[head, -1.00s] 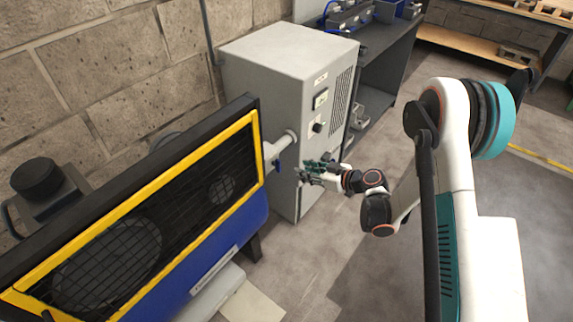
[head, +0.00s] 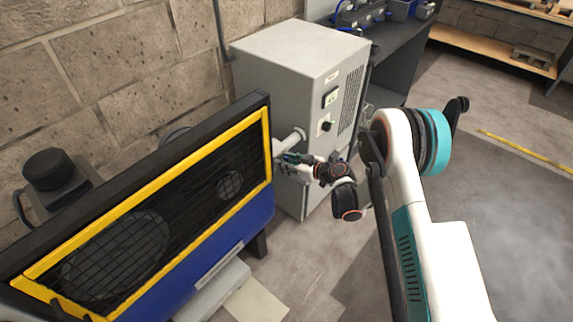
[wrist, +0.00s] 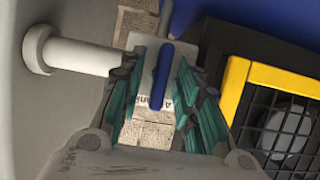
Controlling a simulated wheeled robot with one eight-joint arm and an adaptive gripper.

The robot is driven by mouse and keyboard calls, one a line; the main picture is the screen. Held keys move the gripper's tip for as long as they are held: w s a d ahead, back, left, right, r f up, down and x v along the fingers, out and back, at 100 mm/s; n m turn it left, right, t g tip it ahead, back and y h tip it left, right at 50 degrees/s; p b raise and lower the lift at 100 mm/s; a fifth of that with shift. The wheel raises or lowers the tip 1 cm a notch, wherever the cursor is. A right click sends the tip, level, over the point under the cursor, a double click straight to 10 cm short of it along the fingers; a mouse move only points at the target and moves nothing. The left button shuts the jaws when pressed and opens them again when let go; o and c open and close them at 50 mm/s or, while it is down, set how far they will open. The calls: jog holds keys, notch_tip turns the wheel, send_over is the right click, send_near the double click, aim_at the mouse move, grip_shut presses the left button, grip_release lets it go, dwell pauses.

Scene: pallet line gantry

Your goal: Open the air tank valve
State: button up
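The air tank valve shows in the wrist view as a blue lever (wrist: 161,78). A label, partly readable and ending in "ank", is behind it. My gripper (wrist: 158,66) is open, with one finger on each side of the lever and visible gaps between lever and fingers. I cannot tell how deep the lever lies between the fingertips. In the head view my gripper (head: 287,159) is at the pipe end beside the grey cabinet, and it hides the lever there.
A pale pipe (wrist: 82,56) juts from the grey cabinet (head: 290,75) close to my gripper. The blue compressor with a yellow-framed grille (head: 150,215) stands to the left. A dark workbench (head: 405,55) is behind.

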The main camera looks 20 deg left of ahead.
jog(key=shift+a, duration=0.1)
grip_shut()
jog(key=shift+w, duration=0.1)
dwell(0.3)
jog(key=m+g+y, duration=0.1)
jog(key=m+g, duration=0.1)
jog(key=m, duration=0.2)
jog(key=shift+w+f, duration=0.1)
jog(key=shift+w, duration=0.05)
jog(key=m+g+y, duration=0.1)
jog(key=m, duration=0.1)
jog(key=m+g+y, duration=0.1)
jog(key=m, duration=0.1)
dwell(0.4)
jog(key=shift+m, duration=0.3)
grip_release()
